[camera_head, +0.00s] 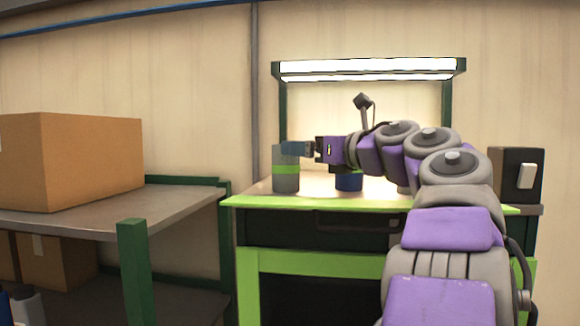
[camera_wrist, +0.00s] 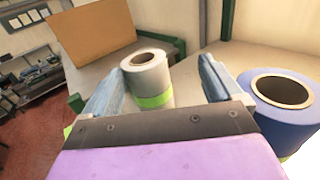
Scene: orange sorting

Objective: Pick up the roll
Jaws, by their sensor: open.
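A grey-white roll (camera_head: 286,183) with a green band stands upright on the lit workbench (camera_head: 320,204). In the wrist view the pale roll (camera_wrist: 148,73), its hollow core showing on top, appears between my two blue fingers. My gripper (camera_head: 292,148) is open and empty, level with the upper part of this roll in the head view. I cannot tell whether the fingertips reach around it. A blue roll (camera_head: 349,182) stands to the right, partly hidden by my arm; in the wrist view it (camera_wrist: 290,112) is just right of my right finger.
A cardboard box (camera_head: 75,165) sits on a grey-topped table (camera_head: 165,208) with green posts at the left. A lamp frame (camera_head: 368,69) spans above the workbench. A dark box (camera_head: 515,175) stands at the bench's right end.

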